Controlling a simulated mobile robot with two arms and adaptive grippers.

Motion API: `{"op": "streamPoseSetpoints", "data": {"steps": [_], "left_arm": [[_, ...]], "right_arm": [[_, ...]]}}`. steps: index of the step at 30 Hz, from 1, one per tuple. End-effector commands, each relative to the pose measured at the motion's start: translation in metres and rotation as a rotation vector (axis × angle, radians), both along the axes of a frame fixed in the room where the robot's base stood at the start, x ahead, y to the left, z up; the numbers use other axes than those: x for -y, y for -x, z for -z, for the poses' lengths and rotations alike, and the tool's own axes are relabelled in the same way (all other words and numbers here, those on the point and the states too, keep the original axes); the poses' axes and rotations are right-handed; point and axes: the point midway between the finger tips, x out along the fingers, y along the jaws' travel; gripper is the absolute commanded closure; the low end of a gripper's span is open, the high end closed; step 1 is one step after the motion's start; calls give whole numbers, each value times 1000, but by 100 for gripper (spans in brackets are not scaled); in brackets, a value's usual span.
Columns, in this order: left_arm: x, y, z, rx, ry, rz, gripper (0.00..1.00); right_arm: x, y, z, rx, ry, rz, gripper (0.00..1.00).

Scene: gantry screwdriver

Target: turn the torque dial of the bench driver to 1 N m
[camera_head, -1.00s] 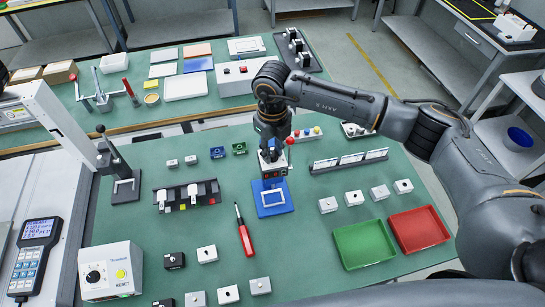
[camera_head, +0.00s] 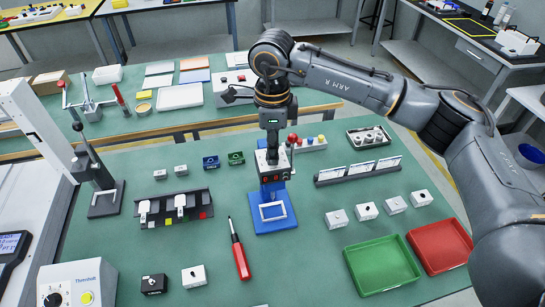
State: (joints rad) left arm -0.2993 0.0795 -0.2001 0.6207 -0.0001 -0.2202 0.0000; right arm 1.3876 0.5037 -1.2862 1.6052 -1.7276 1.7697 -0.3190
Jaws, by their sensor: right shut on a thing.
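A small upright device (camera_head: 273,172), with a pale top, a dark front with red parts and a red-ball lever, stands on a blue base (camera_head: 273,216) with a white frame. It may be the bench driver; no dial marking is readable. My right gripper (camera_head: 271,152) points straight down onto its top. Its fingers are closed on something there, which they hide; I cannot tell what. A box marked Threshold (camera_head: 72,287), with a black dial and a yellow button, is at the lower left, clear of my gripper. My left gripper is not in view.
A red-handled screwdriver (camera_head: 239,255) lies in front of the blue base. Green (camera_head: 381,267) and red (camera_head: 441,244) trays lie to the right. A dark lever stand (camera_head: 97,180) and a black rack (camera_head: 174,207) stand to the left. Several small blocks lie about.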

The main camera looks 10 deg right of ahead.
Motion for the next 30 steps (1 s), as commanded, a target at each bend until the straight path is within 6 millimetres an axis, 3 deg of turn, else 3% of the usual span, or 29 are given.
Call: {"op": "streamPoseSetpoints", "data": {"steps": [9,28,29,30], "left_arm": [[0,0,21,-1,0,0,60],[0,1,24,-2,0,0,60],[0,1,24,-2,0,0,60],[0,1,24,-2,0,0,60]], "right_arm": [[-1,-1,0,5,-3,-154,100],[-1,-1,-2,2,-3,-202,100],[-1,-1,-2,2,-3,-202,70],[-1,-1,-2,3,-2,-202,62]]}}
